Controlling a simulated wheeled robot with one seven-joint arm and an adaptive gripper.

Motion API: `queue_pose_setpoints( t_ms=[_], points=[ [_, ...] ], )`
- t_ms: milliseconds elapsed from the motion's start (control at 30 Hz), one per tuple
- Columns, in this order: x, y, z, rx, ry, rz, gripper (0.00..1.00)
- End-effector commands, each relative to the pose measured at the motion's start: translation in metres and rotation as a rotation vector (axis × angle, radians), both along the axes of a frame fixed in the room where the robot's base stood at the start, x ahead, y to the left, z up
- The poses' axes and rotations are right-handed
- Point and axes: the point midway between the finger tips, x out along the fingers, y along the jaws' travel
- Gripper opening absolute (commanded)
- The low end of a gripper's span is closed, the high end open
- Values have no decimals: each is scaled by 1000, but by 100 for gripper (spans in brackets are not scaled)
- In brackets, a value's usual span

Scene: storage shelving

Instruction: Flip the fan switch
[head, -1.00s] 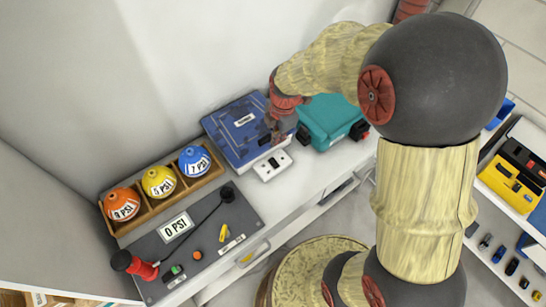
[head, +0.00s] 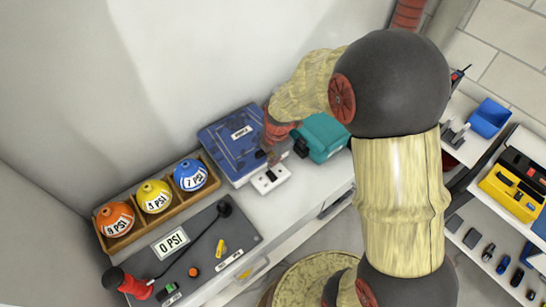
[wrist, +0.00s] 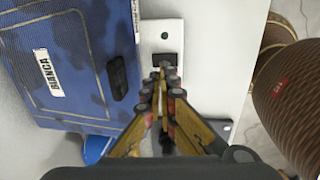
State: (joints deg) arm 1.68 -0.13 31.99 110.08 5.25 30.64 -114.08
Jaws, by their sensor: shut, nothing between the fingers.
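A small white switch box (head: 283,171) lies on the white counter in front of a blue case. In the wrist view, the white plate (wrist: 150,28) carries a black rocker (wrist: 162,59) and a small green dot. No fan label is legible on it. My gripper (head: 268,160) points down at the box. In the wrist view its fingers (wrist: 166,72) are together and empty, with the tips at the rocker's lower edge. I cannot tell whether they touch it. The fingers hide part of the plate.
The blue case (head: 226,150) is close beside the box, with a teal case (head: 326,136) to the right. A wooden rack (head: 214,178) of coloured balls and a dark grey panel (head: 205,245) are to the left. Shelves with yellow and blue items stand at the right.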

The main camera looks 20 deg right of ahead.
Motion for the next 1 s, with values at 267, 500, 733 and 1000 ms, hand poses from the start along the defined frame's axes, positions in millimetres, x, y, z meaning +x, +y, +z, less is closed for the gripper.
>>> queue_pose_setpoints(
  t_ms=[267,500,733,1000],
  points=[
    [6,2,-52,1,1,-1,0],
    [9,3,-68,0,0,-1,0],
    [9,3,-69,0,-1,-1,0],
    [10,4,-69,-4,18,1,0]
  ],
)
